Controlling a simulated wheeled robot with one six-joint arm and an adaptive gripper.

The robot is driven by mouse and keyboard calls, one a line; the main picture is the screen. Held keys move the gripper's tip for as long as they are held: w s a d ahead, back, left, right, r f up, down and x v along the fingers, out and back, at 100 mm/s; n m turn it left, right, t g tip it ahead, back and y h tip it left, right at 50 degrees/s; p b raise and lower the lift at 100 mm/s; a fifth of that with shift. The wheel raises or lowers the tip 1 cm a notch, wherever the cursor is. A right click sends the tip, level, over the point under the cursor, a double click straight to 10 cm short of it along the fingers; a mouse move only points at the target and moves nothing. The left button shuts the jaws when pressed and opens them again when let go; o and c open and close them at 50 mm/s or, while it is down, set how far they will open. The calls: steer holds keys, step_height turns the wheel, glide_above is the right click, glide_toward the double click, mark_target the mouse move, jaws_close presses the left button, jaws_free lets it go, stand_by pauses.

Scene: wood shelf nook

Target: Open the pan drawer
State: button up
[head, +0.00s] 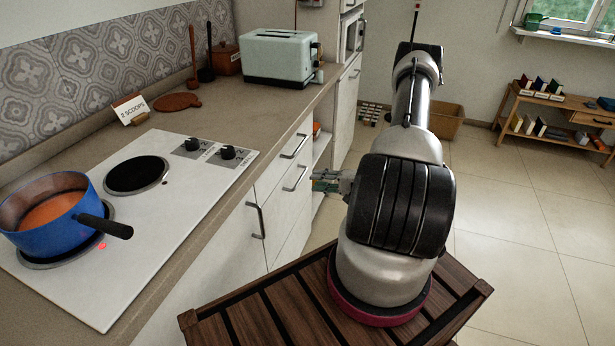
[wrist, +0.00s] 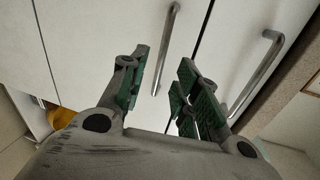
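White drawer fronts stand under the counter in the head view: an upper drawer (head: 277,168) with a bar handle (head: 295,147), and a lower drawer (head: 287,205) with its own handle (head: 295,178). All look shut; no label shows which is the pan drawer. My gripper (head: 318,179) is in front of the lower handle. In the wrist view my gripper (wrist: 164,66) is open, green-padded fingers apart. One metal handle (wrist: 167,45) lies between the fingers in the picture; contact cannot be told. The other handle (wrist: 256,75) is right of the fingers.
A blue pot (head: 45,220) with orange contents stands on the white hob (head: 150,225), its dark handle pointing right. A cabinet door handle (head: 257,220) is left of the drawers. A toaster (head: 280,57) stands on the counter (head: 225,102). The tiled floor at right is clear.

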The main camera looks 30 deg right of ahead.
mark_target(300, 178)
steer(key=shift+n, duration=0.5)
steer(key=shift+x, duration=3.85)
steer(key=shift+r, duration=0.15)
jaws_close()
